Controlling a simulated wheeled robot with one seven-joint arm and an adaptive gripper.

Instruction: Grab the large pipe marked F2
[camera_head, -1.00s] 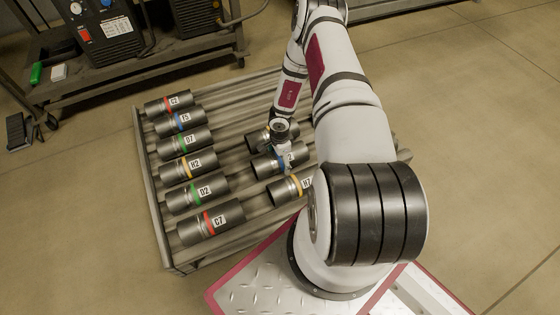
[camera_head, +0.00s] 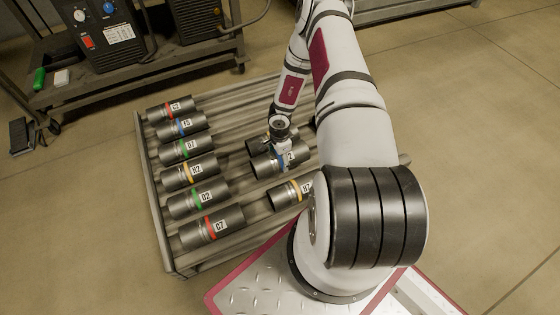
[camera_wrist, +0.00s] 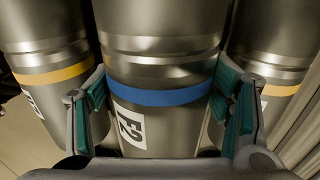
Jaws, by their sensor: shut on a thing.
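The large pipe marked F2 (camera_wrist: 160,70) is grey metal with a blue band and a white label, and it fills the middle of the wrist view. My gripper (camera_wrist: 165,105) has its green-padded fingers on both sides of this pipe, shut on it around the blue band. In the head view the F2 pipe (camera_head: 264,165) lies on the right side of the rack (camera_head: 160,215), between two neighbours. My gripper (camera_head: 283,150) is above it and partly hides its label. Whether the pipe is clear of the rack is hard to tell.
Yellow-banded pipes lie close on both sides of F2, one marked H7 (camera_head: 284,195) and one partly hidden (camera_head: 257,146). A left column holds several pipes, including C7 (camera_head: 212,228) and D2 (camera_head: 197,200). A cart with machines (camera_head: 120,75) stands behind. Open floor lies right.

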